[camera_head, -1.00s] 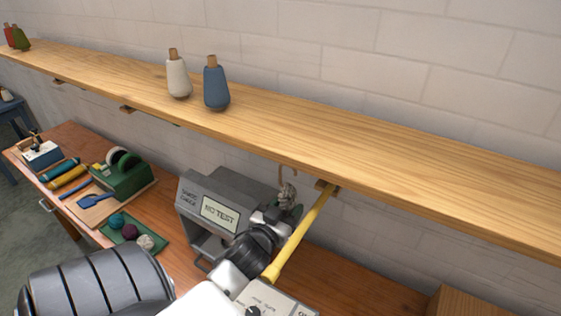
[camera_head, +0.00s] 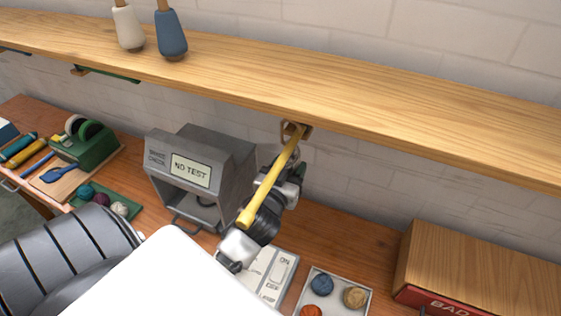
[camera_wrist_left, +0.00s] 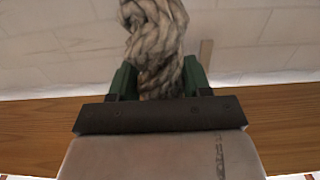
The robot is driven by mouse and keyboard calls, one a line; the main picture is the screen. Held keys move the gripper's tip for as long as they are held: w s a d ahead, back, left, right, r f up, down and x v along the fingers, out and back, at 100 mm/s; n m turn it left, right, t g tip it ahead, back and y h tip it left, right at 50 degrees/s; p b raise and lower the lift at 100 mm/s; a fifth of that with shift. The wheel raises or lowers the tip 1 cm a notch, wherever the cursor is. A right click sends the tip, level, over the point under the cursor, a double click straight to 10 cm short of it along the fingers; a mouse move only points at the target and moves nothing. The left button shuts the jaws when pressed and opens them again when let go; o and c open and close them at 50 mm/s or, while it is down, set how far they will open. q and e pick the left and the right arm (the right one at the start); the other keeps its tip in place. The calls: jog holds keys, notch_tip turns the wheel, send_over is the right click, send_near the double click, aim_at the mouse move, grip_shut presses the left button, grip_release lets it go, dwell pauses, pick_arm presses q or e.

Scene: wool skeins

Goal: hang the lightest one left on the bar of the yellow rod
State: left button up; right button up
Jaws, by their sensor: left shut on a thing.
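The yellow rod (camera_head: 270,185) sticks out from under the front of the wooden shelf, its free end toward me. My left gripper (camera_head: 290,172) is beneath the shelf, mostly behind and to the right of the rod, which crosses in front of it. It is shut on a twisted beige-grey skein (camera_wrist_left: 155,45), seen between its green fingers in the left wrist view. In the head view the rod and gripper hide most of the skein. A brownish loop shows close to the rod's root; I cannot tell whether it is around the rod or behind it. My right gripper is not in view.
The shelf (camera_head: 400,115) carries a white and a blue cone. Below are a grey tester (camera_head: 200,165) reading NO TEST, a green mat (camera_head: 133,208) with small balls, a switch panel (camera_head: 270,275), a white tray (camera_head: 338,303) with balls and a wooden box (camera_head: 480,265) marked BAD.

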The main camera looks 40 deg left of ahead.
pick_arm(q)
jog(key=shift+w+d, duration=0.1)
jog(key=shift+d, duration=0.3)
jog(key=shift+d+f+b, duration=0.2)
jog(key=shift+f+b, duration=0.1)
jog(key=shift+b, duration=0.05)
jog(key=shift+f+b, duration=0.8)
jog(key=shift+f, duration=0.15)
jog(key=o, duration=1)
